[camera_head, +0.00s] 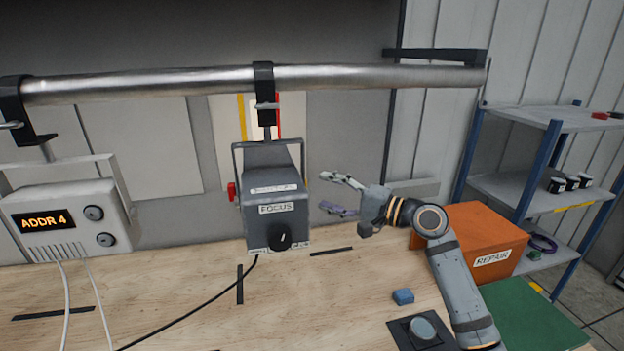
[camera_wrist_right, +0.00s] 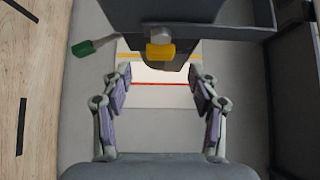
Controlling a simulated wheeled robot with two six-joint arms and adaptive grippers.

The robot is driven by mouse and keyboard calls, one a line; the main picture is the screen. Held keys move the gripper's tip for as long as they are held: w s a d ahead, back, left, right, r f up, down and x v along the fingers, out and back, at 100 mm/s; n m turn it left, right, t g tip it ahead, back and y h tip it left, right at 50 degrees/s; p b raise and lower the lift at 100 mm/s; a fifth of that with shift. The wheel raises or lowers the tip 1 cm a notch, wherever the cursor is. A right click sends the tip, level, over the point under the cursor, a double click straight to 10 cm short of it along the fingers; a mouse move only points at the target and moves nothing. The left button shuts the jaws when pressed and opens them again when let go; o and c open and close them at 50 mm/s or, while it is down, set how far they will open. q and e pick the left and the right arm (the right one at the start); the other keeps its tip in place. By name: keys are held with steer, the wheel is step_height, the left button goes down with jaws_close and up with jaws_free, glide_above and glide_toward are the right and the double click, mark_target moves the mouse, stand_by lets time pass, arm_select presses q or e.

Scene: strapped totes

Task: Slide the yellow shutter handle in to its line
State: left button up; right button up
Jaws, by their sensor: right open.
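The yellow shutter handle (camera_wrist_right: 160,52) sticks out of the dark grey lamp body in the right wrist view, just beyond and between my right fingertips. My right gripper (camera_wrist_right: 160,76) is open, with a clear gap to the handle and nothing between its fingers. In the head view the right gripper (camera_head: 330,192) is beside the right side of the lamp marked FOCUS (camera_head: 272,185), fingers pointing at it. The yellow handle is hidden there. I cannot make out its line on the lamp. My left gripper is not in view.
A green handle (camera_wrist_right: 84,48) and a red handle (camera_head: 231,192) also stick out of the lamp. The lamp hangs from a metal pipe (camera_head: 180,82). A control box (camera_head: 70,220) hangs at left. An orange REPAIR bin (camera_head: 470,235) stands behind my right arm. The bench (camera_head: 190,300) is mostly clear.

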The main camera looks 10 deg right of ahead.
steer(key=p+x, duration=0.2)
steer(key=x, duration=0.3)
steer(key=shift+w+a, duration=0.1)
steer(key=shift+c, duration=0.3)
jaws_close()
